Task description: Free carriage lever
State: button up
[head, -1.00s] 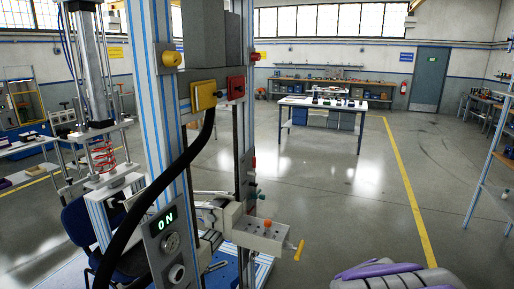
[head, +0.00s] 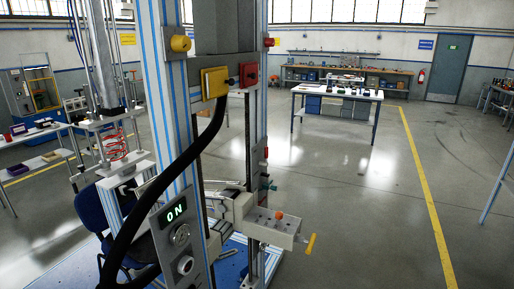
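A grey carriage block (head: 268,222) sticks out to the right from the blue-striped aluminium test rig (head: 172,130). A lever with a yellow handle (head: 311,243) is at its right end, tilted. An orange knob (head: 279,215) sits on top of the block. Which of these parts is the task's lever I cannot tell for sure. A control panel (head: 178,240) on the front post has a lit "ON" display and round knobs. My gripper is not in view.
A thick black hose (head: 150,195) curves down the rig's front from a yellow box (head: 214,82). A blue chair (head: 92,207) is behind the rig at left. A white table (head: 337,94) stands farther back. The floor right of the lever is clear.

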aim_at(266, 156)
jog(key=i+l+u, duration=0.2)
jog(key=i+u, duration=0.25)
jog(key=i+l+u, duration=0.4)
jog(key=i, duration=0.2)
